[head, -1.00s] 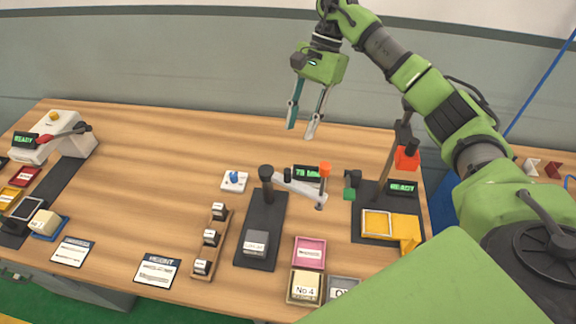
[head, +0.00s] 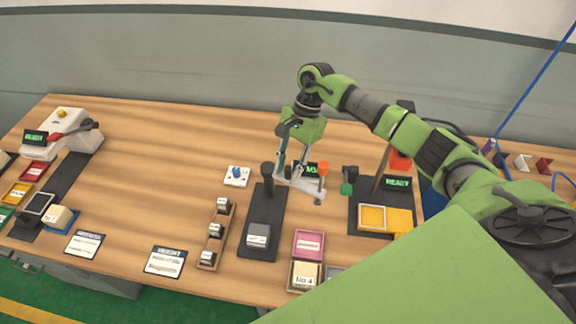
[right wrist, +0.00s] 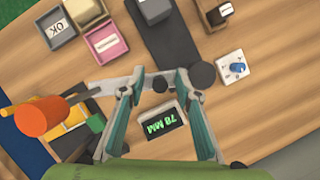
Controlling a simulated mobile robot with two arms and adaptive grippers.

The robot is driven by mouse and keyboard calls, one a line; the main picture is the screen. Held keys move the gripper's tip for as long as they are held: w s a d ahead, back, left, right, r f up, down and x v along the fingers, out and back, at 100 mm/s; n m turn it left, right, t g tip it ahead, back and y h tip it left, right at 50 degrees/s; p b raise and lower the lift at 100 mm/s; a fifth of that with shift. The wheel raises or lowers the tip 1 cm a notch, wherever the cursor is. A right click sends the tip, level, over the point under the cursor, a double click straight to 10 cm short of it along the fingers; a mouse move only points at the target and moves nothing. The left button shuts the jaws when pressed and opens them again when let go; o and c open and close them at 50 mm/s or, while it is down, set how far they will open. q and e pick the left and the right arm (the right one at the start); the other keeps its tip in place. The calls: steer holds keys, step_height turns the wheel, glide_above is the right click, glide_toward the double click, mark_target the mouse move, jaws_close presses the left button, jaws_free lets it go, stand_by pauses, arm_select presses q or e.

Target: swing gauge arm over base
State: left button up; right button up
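The gauge arm (head: 309,187) is a light grey bar reaching right from a black post (head: 267,180), with an orange knob (head: 323,168) at its free end. The post stands at the back of a black base (head: 264,208), which carries a grey block (head: 258,235) near its front. The arm points off to the right of the base. My right gripper (head: 289,175) is open, with its fingers down at the arm close to the post. In the right wrist view the gripper (right wrist: 160,76) crosses the bar (right wrist: 108,82); contact cannot be told. My left gripper is out of view.
A green-lit display (right wrist: 158,126) stands just behind the arm. A blue-button box (head: 237,176) and a rack of small blocks (head: 216,231) lie left of the base. A pink tray (head: 308,244) lies right of it. A black stand with yellow trays (head: 372,218) is farther right.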

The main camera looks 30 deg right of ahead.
jaws_close()
steer(key=shift+f, duration=0.1)
